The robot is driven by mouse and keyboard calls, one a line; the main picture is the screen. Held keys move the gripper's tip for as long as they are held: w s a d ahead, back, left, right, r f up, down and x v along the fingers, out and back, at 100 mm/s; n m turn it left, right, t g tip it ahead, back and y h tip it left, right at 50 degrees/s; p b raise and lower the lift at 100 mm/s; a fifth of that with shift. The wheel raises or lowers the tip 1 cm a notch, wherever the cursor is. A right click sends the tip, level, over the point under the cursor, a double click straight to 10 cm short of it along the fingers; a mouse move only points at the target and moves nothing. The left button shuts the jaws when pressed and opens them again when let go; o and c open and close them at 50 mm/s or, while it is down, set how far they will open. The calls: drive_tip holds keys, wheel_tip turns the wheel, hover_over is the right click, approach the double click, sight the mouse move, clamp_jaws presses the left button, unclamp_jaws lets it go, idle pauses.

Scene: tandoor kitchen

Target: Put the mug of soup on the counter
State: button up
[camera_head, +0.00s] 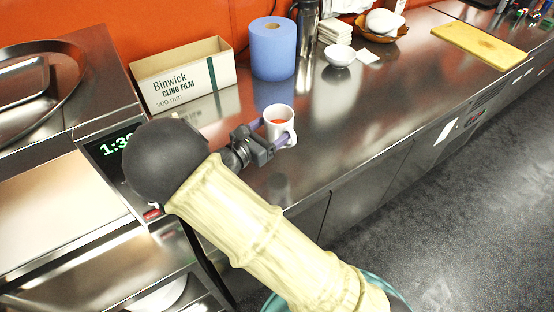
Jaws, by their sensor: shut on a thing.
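A white mug (279,117) with red-orange soup (278,122) inside is upright over the steel counter (330,125), near its front left part. My gripper (272,139) is shut on the mug, with a finger on either side of it. The mug's handle shows on its right side, toward the front. I cannot tell whether the mug's base touches the counter or is slightly above it.
Behind the mug stand a cling film box (183,78) and a blue paper roll (272,50). A small white bowl (341,56), a stack of cups (335,32) and a cutting board (479,46) lie farther right. The counter right of the mug is clear.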

wheel_tip(320, 180, down, 6)
drive_tip(key=shift+w+d+r, duration=0.1)
drive_tip(key=shift+w+d, duration=0.05)
drive_tip(key=shift+a, duration=0.2)
drive_tip(key=shift+f, duration=0.2)
drive_tip(key=shift+s+f, duration=0.2)
drive_tip(key=shift+f, duration=0.05)
drive_tip(key=shift+f+p, duration=0.3)
drive_tip(key=shift+f, duration=1.25)
drive_tip(key=shift+d+f, duration=0.1)
drive_tip(key=shift+f, duration=0.1)
drive_tip(key=o, duration=1.3)
